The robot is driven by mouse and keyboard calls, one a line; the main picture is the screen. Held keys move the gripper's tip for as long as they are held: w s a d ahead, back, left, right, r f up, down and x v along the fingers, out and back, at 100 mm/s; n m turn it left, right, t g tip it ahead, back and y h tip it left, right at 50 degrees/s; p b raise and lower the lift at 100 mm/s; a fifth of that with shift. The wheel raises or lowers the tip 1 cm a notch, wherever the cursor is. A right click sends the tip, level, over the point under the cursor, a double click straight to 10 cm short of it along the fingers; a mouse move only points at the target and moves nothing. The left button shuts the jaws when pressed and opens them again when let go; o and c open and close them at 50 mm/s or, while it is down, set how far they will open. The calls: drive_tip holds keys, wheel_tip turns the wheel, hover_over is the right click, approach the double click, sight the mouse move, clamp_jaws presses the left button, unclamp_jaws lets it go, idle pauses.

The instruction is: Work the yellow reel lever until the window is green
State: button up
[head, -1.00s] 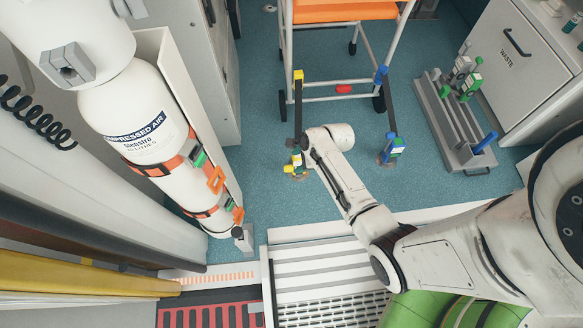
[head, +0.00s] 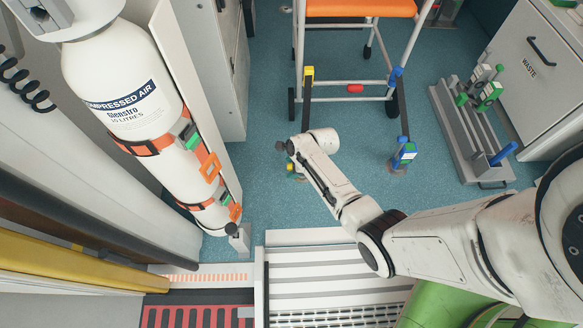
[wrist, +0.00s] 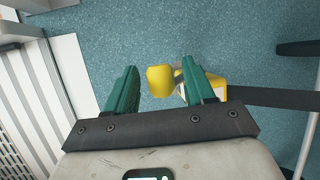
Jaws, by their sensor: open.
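The yellow reel's lever (wrist: 160,82) shows in the wrist view as a rounded yellow tab in the gap between my fingers. The yellow reel body (wrist: 214,84) is to its right, partly behind my right finger. My gripper (wrist: 159,65) is open, its green fingers on either side of the tab; I cannot tell whether they touch it. In the head view my arm covers most of the yellow reel (head: 290,168). Its dark strap runs up to a yellow end fitting (head: 308,72) at the chair. The window's colour cannot be seen.
An orange-seated chair (head: 360,8) stands on the blue floor. A blue reel (head: 404,153) with its own strap is to the right. A grey rail rack (head: 460,135) and waste cabinet are further right. A compressed air cylinder (head: 130,100) stands left, the ramp (head: 335,275) in front.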

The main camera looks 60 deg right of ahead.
drive_tip(key=shift+w+f, duration=0.15)
drive_tip(key=shift+f, duration=0.05)
drive_tip(key=shift+c, duration=0.5)
clamp_jaws()
